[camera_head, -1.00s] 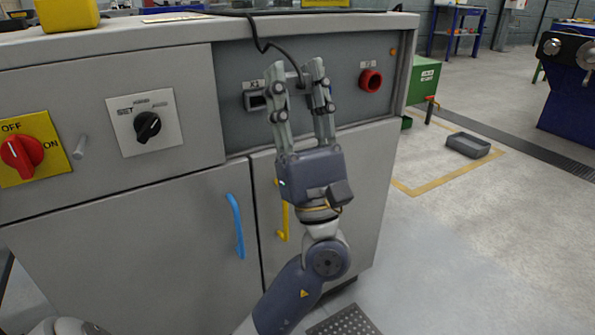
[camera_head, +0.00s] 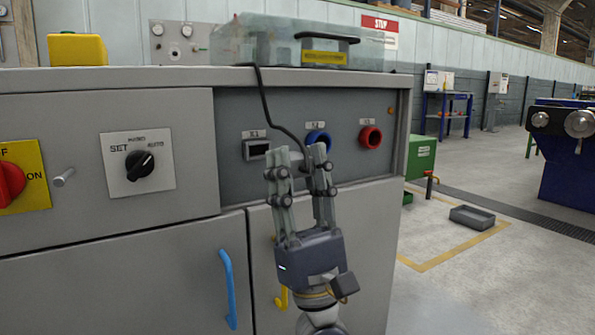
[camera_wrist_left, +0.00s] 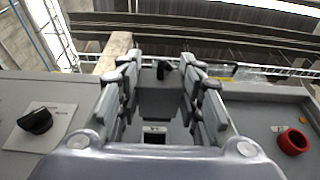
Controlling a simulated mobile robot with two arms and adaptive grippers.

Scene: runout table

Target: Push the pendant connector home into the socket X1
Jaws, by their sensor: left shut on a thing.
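The socket X1 (camera_head: 257,150) is a dark rectangular opening with a pale frame on the grey panel, below its label. My left gripper (camera_head: 298,160) is right of X1 and in front of the panel. It is shut on the pendant connector (camera_head: 298,170), a grey block mostly hidden by the fingers, with a black cable running up from it. In the left wrist view the connector (camera_wrist_left: 160,95) sits between the fingers, and X1 (camera_wrist_left: 154,136) shows below it, apart from it. My right gripper is not in view.
A blue ring socket (camera_head: 318,139) is just above my fingertips, and a red ring socket (camera_head: 370,138) is farther right. The black cable (camera_head: 268,105) hangs over the cabinet top. A selector knob (camera_head: 140,164) and blue handle (camera_head: 228,288) are to the left.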

